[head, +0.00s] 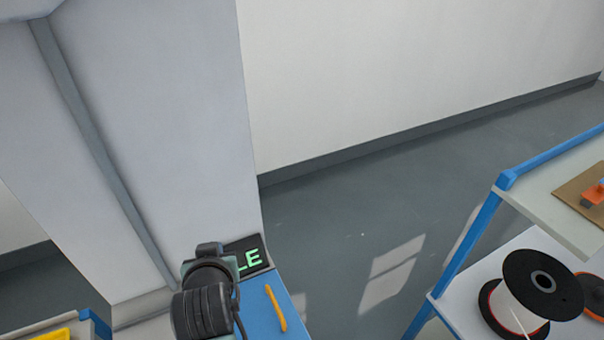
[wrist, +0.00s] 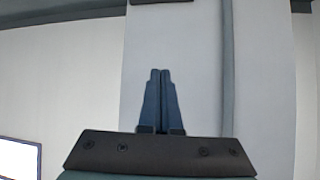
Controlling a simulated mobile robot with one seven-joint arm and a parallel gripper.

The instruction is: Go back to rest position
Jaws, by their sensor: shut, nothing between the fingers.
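My gripper (wrist: 160,73) shows in the wrist view with its two dark fingers together, shut and empty. It points at a pale pillar and wall, and nothing touches the fingertips. In the head view my dark wrist shows at the bottom, left of centre, in front of the pillar (head: 165,130). The fingers cannot be made out there.
A blue surface (head: 262,310) with a yellow stick (head: 276,308) and a dark sign with green letters (head: 250,257) lies beside my arm. A blue-framed shelf (head: 465,240) with a black spool (head: 543,285) stands at the right. Grey floor (head: 350,220) between is clear.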

